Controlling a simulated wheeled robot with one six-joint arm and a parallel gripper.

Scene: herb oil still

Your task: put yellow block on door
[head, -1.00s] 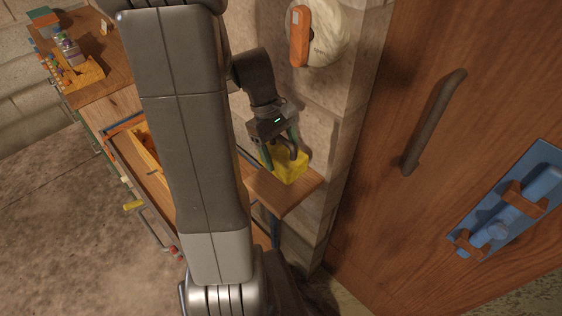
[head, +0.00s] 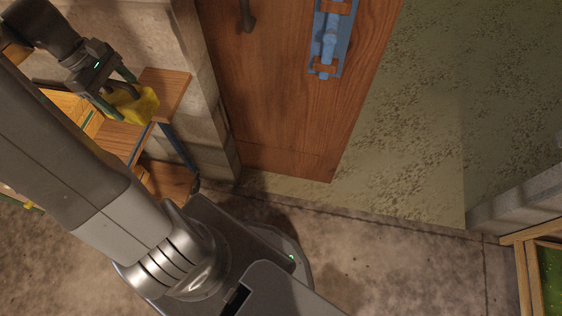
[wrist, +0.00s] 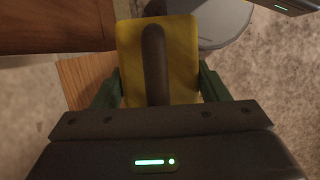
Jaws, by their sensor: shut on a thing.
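The yellow block (head: 143,104) is between the fingers of my gripper (head: 118,96), which is shut on it. The wrist view shows the block (wrist: 184,60) with a dark bar-like handle (wrist: 154,62) along its face, and green fingers on either side of it. In the head view the block is close to the end of a wooden shelf; I cannot tell whether they touch. The brown wooden door (head: 285,110) is to the right of the block and apart from it. It bears a dark handle (head: 246,16) and a blue bolt (head: 328,45).
The wooden shelf end (head: 168,88) sticks out beside a stone wall post (head: 190,45), between the block and the door. A wood-framed green box (head: 545,265) stands at lower right. Bare floor (head: 390,270) lies in front.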

